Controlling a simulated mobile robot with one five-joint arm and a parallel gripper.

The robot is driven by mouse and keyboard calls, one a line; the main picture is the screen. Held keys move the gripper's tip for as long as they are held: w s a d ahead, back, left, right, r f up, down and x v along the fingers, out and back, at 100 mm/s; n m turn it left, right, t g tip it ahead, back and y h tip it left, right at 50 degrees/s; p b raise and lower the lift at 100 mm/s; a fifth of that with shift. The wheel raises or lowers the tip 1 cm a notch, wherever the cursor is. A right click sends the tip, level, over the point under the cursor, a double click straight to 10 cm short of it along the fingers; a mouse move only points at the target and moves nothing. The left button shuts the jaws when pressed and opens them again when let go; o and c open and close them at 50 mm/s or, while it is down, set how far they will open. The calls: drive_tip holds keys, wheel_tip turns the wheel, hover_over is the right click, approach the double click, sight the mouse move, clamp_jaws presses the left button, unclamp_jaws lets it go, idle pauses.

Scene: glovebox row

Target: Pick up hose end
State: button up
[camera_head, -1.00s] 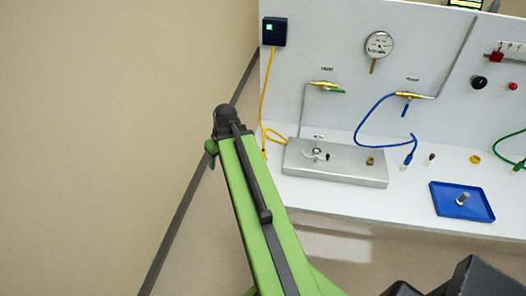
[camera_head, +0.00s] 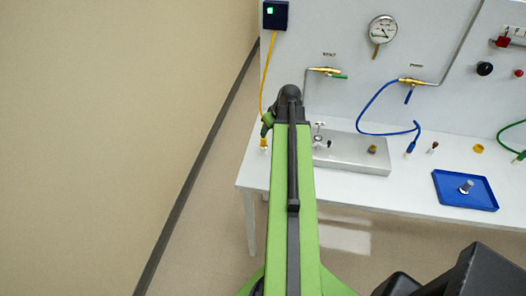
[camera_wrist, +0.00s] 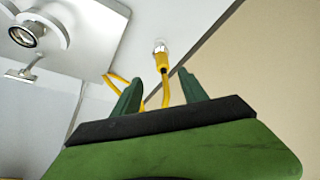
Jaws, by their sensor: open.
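A yellow hose or cable hangs from a dark box on the wall panel. Its end (camera_head: 264,143), with a clear tip, is at the bench's left edge in the head view. The same yellow end (camera_wrist: 162,56) shows in the wrist view, just beyond my fingertips. My gripper (camera_wrist: 160,84) is open, with the yellow line passing between its green fingers in the picture; I cannot tell its depth. In the head view my gripper (camera_head: 267,123) is partly hidden by my arm. A blue hose end (camera_head: 412,146) stands on the bench, and a green hose end (camera_head: 520,156) is at the right edge.
A steel block (camera_head: 375,165) with a small fitting stands right of my gripper. A blue tray (camera_head: 451,198) holding a metal part sits further right. A gauge (camera_head: 382,29) and valves are on the wall panel. Open floor lies left of the bench.

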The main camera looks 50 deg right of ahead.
sight(265, 139)
drive_tip(key=b+x, duration=0.8)
drive_tip(key=x, duration=0.2)
drive_tip(key=shift+w+a+f, duration=0.1)
drive_tip(key=shift+w+f, duration=0.1)
drive_tip(key=shift+r, duration=0.2)
drive_tip(key=shift+c, duration=0.2)
clamp_jaws()
